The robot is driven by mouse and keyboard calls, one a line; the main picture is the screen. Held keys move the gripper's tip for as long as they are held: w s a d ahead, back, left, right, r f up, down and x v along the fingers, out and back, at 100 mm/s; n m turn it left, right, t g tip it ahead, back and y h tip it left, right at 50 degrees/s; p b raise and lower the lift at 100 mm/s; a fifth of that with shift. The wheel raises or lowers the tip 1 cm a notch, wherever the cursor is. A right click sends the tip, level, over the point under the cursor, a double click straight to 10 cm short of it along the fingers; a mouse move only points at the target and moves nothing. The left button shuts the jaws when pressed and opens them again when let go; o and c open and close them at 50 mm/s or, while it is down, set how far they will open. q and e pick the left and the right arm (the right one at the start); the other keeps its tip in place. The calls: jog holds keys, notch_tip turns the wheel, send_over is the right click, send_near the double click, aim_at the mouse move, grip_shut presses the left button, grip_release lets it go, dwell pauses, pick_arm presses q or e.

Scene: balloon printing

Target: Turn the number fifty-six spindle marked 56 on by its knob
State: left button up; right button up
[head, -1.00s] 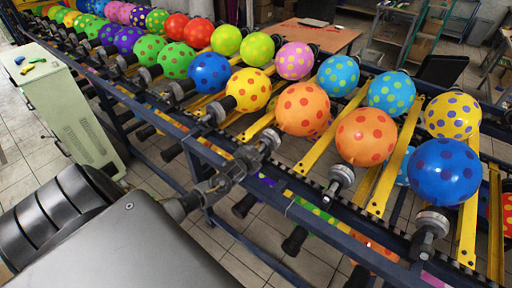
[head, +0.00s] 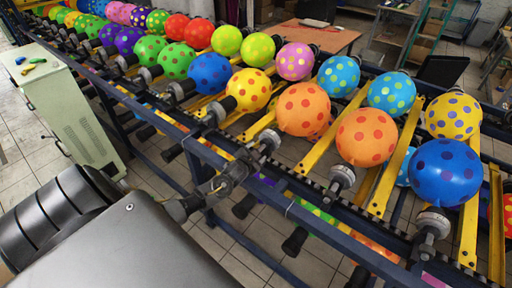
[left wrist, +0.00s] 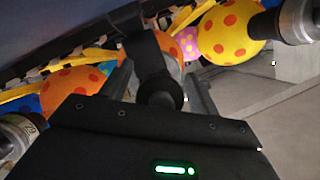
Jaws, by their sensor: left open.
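My left gripper (head: 232,177) reaches in from the lower left to the near rail of the balloon rack. It is open. In the left wrist view its fingers (left wrist: 160,95) stand on either side of a dark round knob (left wrist: 158,92). I cannot tell whether they touch it. This knob belongs to a spindle (head: 266,141) that carries an orange balloon with red dots (head: 303,108); the balloon also shows behind the knob in the left wrist view (left wrist: 166,45). No number 56 is readable in either view. My right gripper is not in view.
Neighbouring spindles carry a yellow balloon (head: 249,89) and another orange balloon (head: 366,137), with a blue balloon (head: 446,172) at the right. A dark blue rail (head: 325,222) runs along the near side. A pale cabinet (head: 62,108) stands at the left.

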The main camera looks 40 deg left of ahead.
pick_arm(q)
jog(key=b+v, duration=0.2)
jog(key=v, duration=0.9)
jog(key=shift+f, duration=0.1)
